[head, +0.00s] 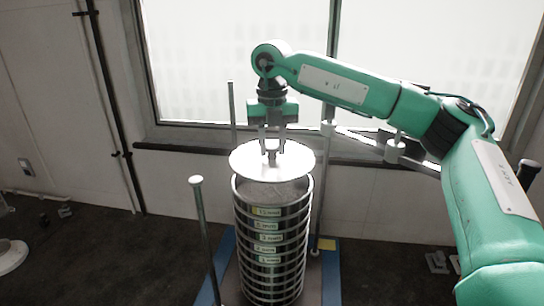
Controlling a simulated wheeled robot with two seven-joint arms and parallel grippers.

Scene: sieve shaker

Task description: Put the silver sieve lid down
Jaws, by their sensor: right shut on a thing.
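The silver sieve lid (245,163) is a flat bright disc in the head view. My right gripper (271,152) points down and is shut on the grip at the middle of the lid. The lid is above the sieve stack (271,232), a tall column of metal rings with several labels. The lid sits slightly behind and above the stack's top rim, so the front of the open top ring (272,194) shows grey inside. Whether the lid's far edge touches the rim cannot be told. My left gripper is not in view.
A metal rod (203,235) stands left of the stack, another (232,105) behind it, and a third (326,150) at its right. The stack stands on a blue-edged base (331,280). A wall and window are behind.

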